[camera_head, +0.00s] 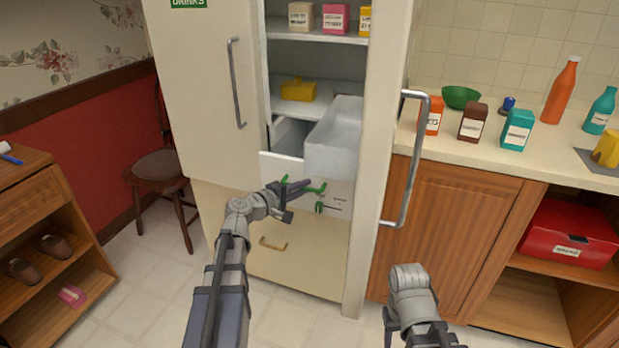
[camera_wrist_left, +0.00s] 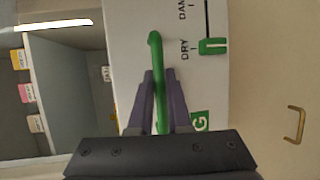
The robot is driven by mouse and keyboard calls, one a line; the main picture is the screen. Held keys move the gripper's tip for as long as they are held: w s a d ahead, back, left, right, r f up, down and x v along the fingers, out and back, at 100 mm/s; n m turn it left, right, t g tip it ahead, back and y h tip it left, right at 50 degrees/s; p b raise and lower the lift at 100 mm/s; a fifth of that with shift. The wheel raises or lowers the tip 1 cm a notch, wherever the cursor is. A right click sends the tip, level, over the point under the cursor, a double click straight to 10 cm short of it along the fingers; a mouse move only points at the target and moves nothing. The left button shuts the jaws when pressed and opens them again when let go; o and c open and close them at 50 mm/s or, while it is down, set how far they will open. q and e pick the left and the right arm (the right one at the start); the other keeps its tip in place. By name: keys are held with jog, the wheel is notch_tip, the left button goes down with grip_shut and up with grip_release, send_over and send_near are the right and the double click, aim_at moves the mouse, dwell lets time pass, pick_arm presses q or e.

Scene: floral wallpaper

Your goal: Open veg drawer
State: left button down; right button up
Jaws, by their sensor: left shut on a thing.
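The veg drawer front (camera_head: 338,194) is a white panel low in the open fridge. It carries a green bar handle and a green slider (camera_wrist_left: 212,46) beside the words DRY and DAM. My left gripper (camera_head: 302,186) is shut on the green handle (camera_wrist_left: 155,50), whose bar passes between the fingers in the left wrist view.
A lower panel has a brass handle (camera_head: 272,244). The floor ahead is clear.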

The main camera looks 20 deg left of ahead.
pick_arm(q)
jog(key=shift+s, duration=0.9)
jog(key=c, duration=0.9)
grip_release()
jog(key=shift+o, duration=0.2)
jog(key=p+v, duration=0.1)
jog(key=v, duration=0.6)
jog(key=shift+s+a, duration=0.2)
jog(key=shift+s, duration=0.1)
